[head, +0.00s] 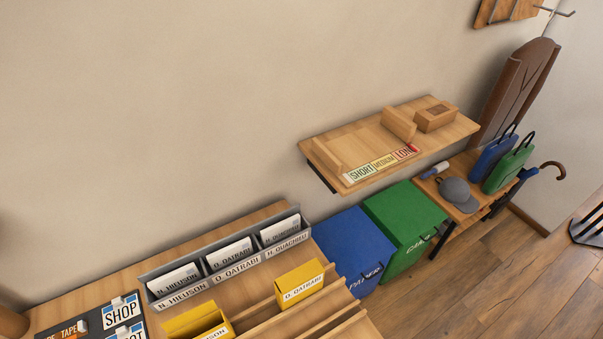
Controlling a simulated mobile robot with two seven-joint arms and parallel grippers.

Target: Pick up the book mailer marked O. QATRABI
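A yellow book mailer (300,282) lies on the slatted wooden rack at the bottom middle of the head view. Its white label seems to read O. QATRABI, though the first letter is hard to make out. A second yellow mailer (195,319) lies to its left, cut off by the bottom edge, with a label of which only the end of a name shows. A grey three-compartment holder (238,273) stands behind them with white cards; its middle compartment label also seems to read QATRABI. Neither of my grippers is in view.
A wooden shelf (440,130) with SHORT, MEDIUM and LONG labels juts from the wall. Below it stand a blue bin (350,240) and a green bin (402,218). A dark board with a SHOP tag (122,311) lies at lower left. Floor shows at right.

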